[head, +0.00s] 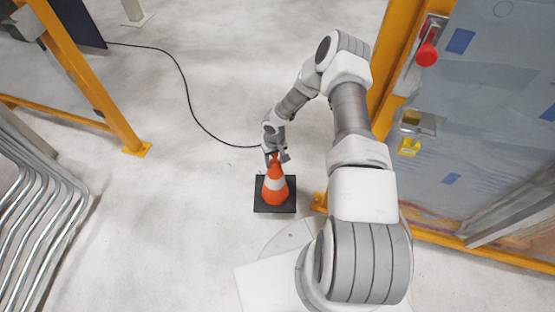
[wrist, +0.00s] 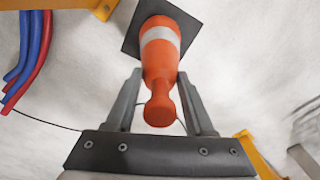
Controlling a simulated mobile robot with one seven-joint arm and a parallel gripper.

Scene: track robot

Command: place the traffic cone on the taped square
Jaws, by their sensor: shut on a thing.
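The traffic cone (head: 275,190) is orange with a white band and a square black base, near the middle of the head view. My gripper (head: 276,158) is shut on the upper part of the cone, which looks upright. In the wrist view the cone (wrist: 161,52) runs between the two fingers of my gripper (wrist: 159,76), its top toward the camera. I cannot tell whether the base touches the floor. No taped square shows in either view.
A black cable (head: 187,92) lies on the floor behind the cone. A yellow post (head: 110,118) stands at left, with bent metal pipes (head: 40,235) nearer. A yellow-framed panel with a red knob (head: 427,53) stands at right. Pale floor left of the cone is clear.

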